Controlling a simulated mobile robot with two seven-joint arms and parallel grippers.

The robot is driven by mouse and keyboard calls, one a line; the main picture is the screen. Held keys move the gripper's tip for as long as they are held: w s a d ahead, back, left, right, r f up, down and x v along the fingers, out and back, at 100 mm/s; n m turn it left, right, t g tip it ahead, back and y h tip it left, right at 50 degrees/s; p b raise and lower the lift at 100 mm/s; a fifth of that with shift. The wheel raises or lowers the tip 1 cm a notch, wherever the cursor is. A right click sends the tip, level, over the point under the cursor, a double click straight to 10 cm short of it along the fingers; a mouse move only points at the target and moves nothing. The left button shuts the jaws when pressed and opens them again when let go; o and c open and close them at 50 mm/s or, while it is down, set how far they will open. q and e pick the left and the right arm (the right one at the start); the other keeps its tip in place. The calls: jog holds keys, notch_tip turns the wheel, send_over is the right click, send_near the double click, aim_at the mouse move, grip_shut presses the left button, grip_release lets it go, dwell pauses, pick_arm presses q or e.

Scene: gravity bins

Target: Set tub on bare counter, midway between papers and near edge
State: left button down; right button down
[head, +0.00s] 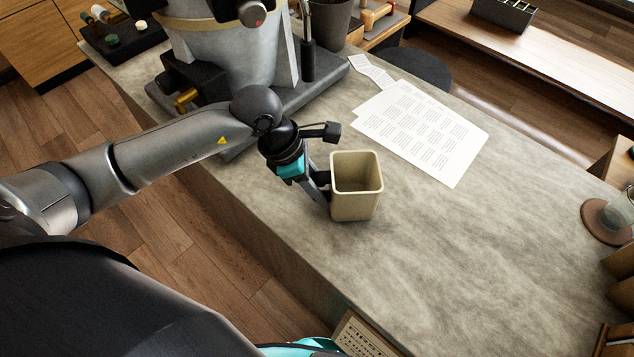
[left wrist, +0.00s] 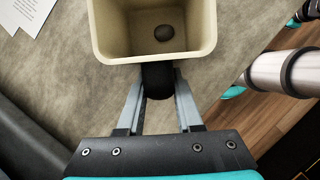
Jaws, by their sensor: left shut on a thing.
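The tub (head: 356,206) is beige, square and open-topped, and stands upright over the counter (head: 480,260). My left gripper (head: 325,188) is shut on its left wall in the head view. I cannot tell whether the tub's base touches the counter. The printed papers (head: 425,130) lie behind and right of the tub. My right gripper is not in view.
A large grey machine (head: 235,55) stands on the counter at the back left. A glass (head: 622,207) on a round brown coaster (head: 603,222) is at the right edge. The counter is bare right of and in front of the tub. Its near edge drops to the wooden floor (head: 190,265).

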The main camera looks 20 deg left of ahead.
pick_arm(q)
jog(key=shift+f+b, duration=0.5)
dwell(0.3)
jog(key=shift+c, duration=2.4)
grip_release()
jog(key=v, duration=1.5)
jog(key=shift+r, duration=0.15)
